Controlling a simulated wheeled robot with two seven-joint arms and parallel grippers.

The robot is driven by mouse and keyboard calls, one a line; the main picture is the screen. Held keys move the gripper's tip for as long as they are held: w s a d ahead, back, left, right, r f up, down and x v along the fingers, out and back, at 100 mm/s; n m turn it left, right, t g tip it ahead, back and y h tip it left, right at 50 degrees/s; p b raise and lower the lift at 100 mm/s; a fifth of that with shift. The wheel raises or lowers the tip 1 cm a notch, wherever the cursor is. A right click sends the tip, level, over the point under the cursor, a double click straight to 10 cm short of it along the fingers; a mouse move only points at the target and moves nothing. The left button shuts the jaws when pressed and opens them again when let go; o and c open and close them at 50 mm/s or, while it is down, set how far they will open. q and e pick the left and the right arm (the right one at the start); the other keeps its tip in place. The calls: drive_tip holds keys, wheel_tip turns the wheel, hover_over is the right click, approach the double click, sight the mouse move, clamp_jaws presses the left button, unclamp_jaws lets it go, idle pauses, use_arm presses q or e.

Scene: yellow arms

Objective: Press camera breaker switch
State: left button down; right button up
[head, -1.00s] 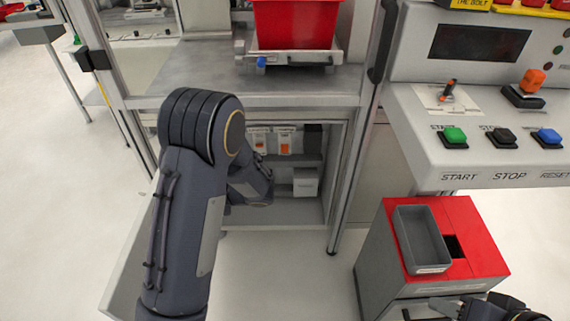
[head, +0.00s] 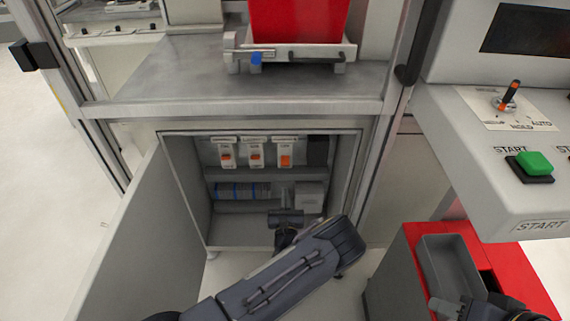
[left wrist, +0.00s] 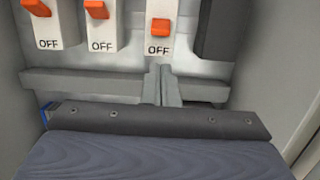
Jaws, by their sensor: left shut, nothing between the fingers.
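Three white breaker switches with orange levers sit in a row in the open cabinet: left (head: 227,154), middle (head: 255,154) and right (head: 286,154). Their name labels are too small to read, so I cannot tell which is the camera one. In the left wrist view, the right switch (left wrist: 160,35) has its lever lower than the middle one (left wrist: 100,25) and left one (left wrist: 42,22); "OFF" shows on each. My left gripper (head: 284,190) is shut and empty inside the cabinet, its tips (left wrist: 162,72) just below the right switch. My right gripper (head: 440,304) is partly visible at the lower right.
The cabinet door (head: 135,240) stands open to the left. A dark block (head: 318,150) is right of the switches, and a white box (head: 309,195) sits below. The worktop (head: 200,85) lies above. A red-topped bin unit (head: 405,250) stands at right.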

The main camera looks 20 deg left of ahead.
sight(285, 160)
idle(0.3)
use_arm(q)
drive_tip(key=b+x, duration=0.2)
drive_tip(key=x, duration=0.8)
